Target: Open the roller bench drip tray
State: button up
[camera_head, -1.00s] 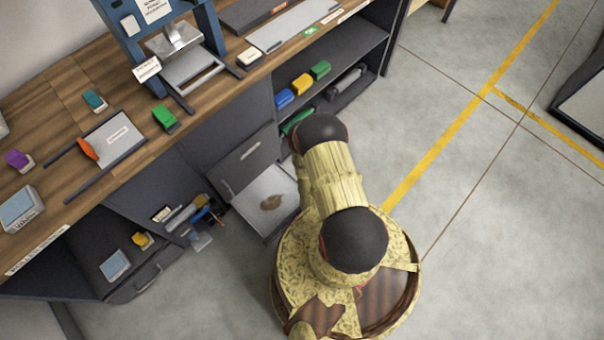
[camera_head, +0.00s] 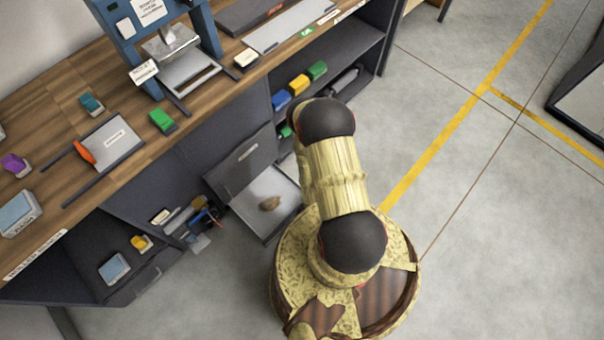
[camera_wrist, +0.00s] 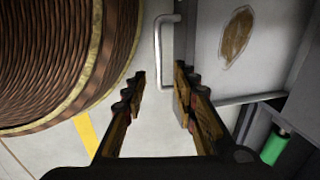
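The drip tray (camera_head: 255,217) is a grey, shallow drawer that stands out from under the roller bench, with a brown stain (camera_head: 269,203) on its floor. In the wrist view the tray floor (camera_wrist: 275,60) and stain (camera_wrist: 236,34) are at the upper right. The tray's pale bar handle (camera_wrist: 159,50) stands at its left edge. My gripper (camera_wrist: 160,72) is open, and the handle's lower end shows between its fingertips. I cannot tell whether a finger touches the handle. In the head view my arm hides the gripper and the handle.
The wooden bench top (camera_head: 60,125) holds a blue press (camera_head: 190,20) and several small blocks. An open shelf right of the tray holds coloured bottles (camera_head: 298,84). A green cylinder (camera_wrist: 274,146) is at the lower right in the wrist view.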

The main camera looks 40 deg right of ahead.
jog(key=shift+s+r, duration=0.15)
jog(key=shift+r, duration=0.55)
jog(key=shift+s+r, duration=0.15)
jog(key=shift+r, duration=0.55)
